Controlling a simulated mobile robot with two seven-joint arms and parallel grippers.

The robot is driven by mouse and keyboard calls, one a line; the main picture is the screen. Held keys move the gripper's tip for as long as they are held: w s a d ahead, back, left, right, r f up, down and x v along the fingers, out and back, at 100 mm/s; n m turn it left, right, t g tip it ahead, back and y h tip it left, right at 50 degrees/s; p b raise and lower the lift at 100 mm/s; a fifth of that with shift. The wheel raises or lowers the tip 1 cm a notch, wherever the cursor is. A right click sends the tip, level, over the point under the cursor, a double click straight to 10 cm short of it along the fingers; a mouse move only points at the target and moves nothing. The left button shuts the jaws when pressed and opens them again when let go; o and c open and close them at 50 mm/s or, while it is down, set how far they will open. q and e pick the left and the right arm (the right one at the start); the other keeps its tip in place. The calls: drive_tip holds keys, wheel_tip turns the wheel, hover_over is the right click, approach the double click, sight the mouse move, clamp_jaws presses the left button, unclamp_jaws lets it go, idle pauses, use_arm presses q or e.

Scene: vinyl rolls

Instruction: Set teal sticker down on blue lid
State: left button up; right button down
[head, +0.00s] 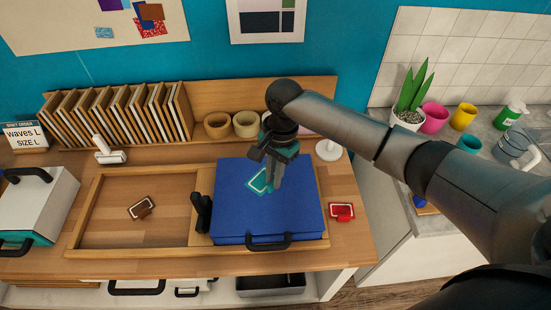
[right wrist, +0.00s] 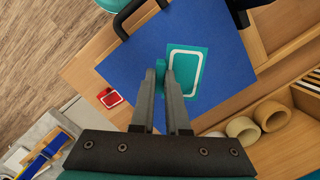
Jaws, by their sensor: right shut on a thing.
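The teal sticker (head: 258,181), with a white outline, is over the blue lid (head: 232,215). It also shows in the right wrist view (right wrist: 186,76), flat against the blue. I cannot tell whether it touches the lid or hovers just above. My right gripper (head: 273,188) points down over the lid's middle. In the right wrist view its fingers (right wrist: 166,82) are shut on a teal tab at the sticker's edge. The blue lid fills much of that view (right wrist: 140,50). The left gripper is not in view.
A red sticker (head: 341,211) lies right of the lid and a brown one (head: 141,208) in the wooden tray (head: 82,225) at left. A black handle (head: 203,213) stands at the lid's left edge. Tape rolls (head: 246,124) stand behind.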

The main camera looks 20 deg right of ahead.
drive_tip(key=shift+d+r+m+p, duration=0.1)
drive_tip(key=shift+d+m+p, duration=0.05)
drive_tip(key=shift+m+p, duration=0.35)
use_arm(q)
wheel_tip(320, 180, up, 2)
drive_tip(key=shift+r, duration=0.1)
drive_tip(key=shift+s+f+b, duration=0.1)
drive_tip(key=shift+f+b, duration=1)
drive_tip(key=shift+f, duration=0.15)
use_arm(e)
drive_tip(key=shift+f, duration=3.65)
drive_tip(key=shift+f, duration=0.15)
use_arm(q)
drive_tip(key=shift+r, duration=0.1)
use_arm(e)
drive_tip(key=shift+f, duration=0.35)
drive_tip(key=shift+f, duration=0.7)
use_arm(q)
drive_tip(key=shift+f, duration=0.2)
